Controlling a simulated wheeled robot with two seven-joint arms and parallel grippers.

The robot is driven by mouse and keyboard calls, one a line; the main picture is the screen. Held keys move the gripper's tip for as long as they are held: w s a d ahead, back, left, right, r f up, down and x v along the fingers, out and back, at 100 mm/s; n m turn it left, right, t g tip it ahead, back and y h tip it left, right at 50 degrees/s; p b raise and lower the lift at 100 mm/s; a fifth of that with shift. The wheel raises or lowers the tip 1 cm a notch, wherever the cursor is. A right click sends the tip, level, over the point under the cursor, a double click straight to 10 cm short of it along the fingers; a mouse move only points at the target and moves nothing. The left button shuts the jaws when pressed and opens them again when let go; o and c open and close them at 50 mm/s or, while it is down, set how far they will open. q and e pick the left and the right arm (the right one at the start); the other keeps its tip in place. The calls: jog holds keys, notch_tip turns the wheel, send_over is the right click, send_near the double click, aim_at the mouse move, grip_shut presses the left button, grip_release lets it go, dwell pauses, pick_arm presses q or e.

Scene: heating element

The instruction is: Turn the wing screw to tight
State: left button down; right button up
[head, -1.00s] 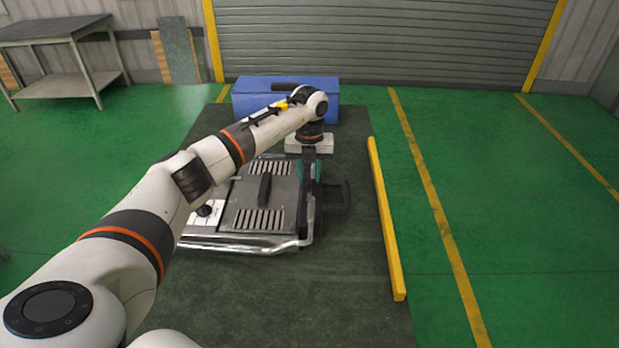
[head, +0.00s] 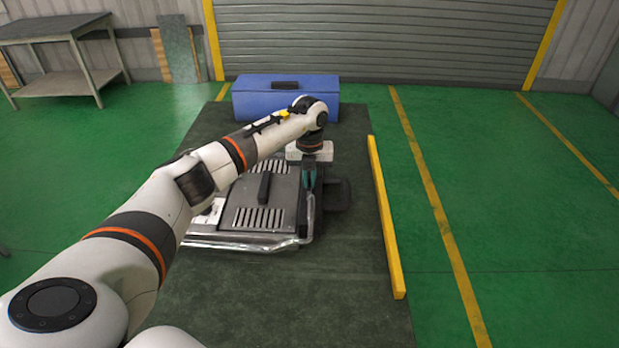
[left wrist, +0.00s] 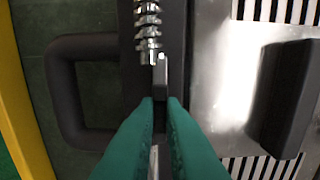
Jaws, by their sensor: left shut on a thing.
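The wing screw (left wrist: 160,75) shows in the left wrist view as a flat metal wing between the fingertips, below a threaded metal shaft (left wrist: 148,25). My left gripper (left wrist: 160,105) has green fingers and is shut on the wing. In the head view my left gripper (head: 308,185) points down at the right edge of the grey metal heating unit (head: 245,218). The screw itself is hidden there by the gripper. My right gripper is not in view.
The unit has a black handle (head: 264,188) on top and a dark side handle (head: 338,195) at its right. A blue toolbox (head: 262,100) stands behind. A yellow bar (head: 386,215) lies to the right on the dark mat (head: 350,290).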

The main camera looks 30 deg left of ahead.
pick_arm(q)
jog(key=m+b, duration=0.1)
jog(key=m, duration=0.3)
jog(key=m+b, duration=0.1)
jog(key=m, duration=0.3)
jog(key=shift+m, duration=0.3)
jog(key=m, duration=0.4)
jog(key=shift+b, duration=0.35)
jog(key=m, duration=0.5)
jog(key=shift+b, duration=0.35)
jog(key=shift+m, duration=0.3)
jog(key=c, duration=1.5)
grip_release()
